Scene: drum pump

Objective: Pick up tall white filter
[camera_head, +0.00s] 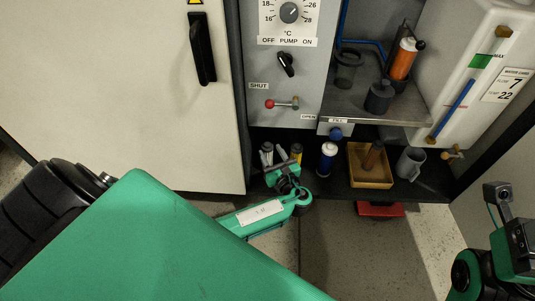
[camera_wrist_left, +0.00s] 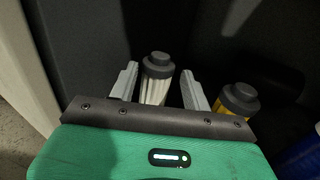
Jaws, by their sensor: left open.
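The tall white filter (camera_wrist_left: 157,88) stands upright in the left wrist view, with a pleated white body and a dark grey cap. My left gripper (camera_wrist_left: 158,88) is open, with one pale finger on each side of the filter; I cannot tell whether either finger touches it. The filter's lower part is hidden behind the gripper's front edge. In the head view my left gripper (camera_head: 274,158) reaches into the low dark shelf at its left end. Part of my right arm shows at the lower right of the head view; its fingers cannot be made out.
A yellow filter with a dark cap (camera_wrist_left: 238,98) stands close to the right finger. Further right on the shelf (camera_head: 335,188) are a blue-and-white bottle (camera_head: 327,158), a wooden tray (camera_head: 371,182) and a grey mug (camera_head: 410,162). The cabinet door (camera_head: 125,90) borders the left side.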

